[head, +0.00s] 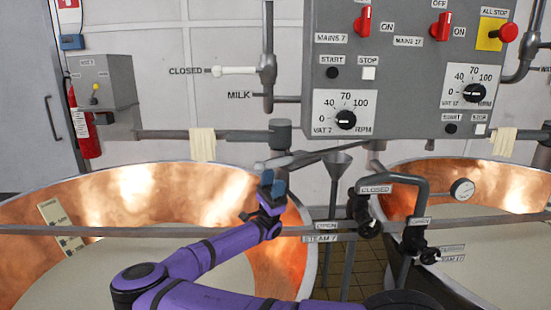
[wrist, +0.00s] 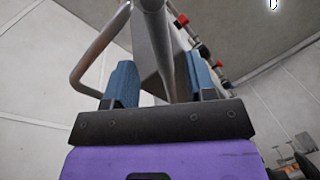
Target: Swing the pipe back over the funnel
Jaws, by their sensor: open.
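The grey pipe (head: 304,156) runs nearly level in the head view, its left end over the inner edge of the left copper vat (head: 130,185). The funnel (head: 338,160), a grey cone on a thin stem, stands to the right of the pipe's left end, between the vats. My gripper (head: 271,183) is just below the pipe near that left end, pointing up. In the wrist view its two blue fingers (wrist: 161,80) are apart, and grey pipework (wrist: 158,35) shows between and beyond them. I cannot tell whether a finger touches the pipe.
A handrail (head: 130,231) crosses in front of the vats. Valves with labels (head: 370,228) and a bent pipe (head: 410,180) stand on the right. A control panel (head: 400,65) hangs above. Cloths (head: 202,144) hang on the rear pipe.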

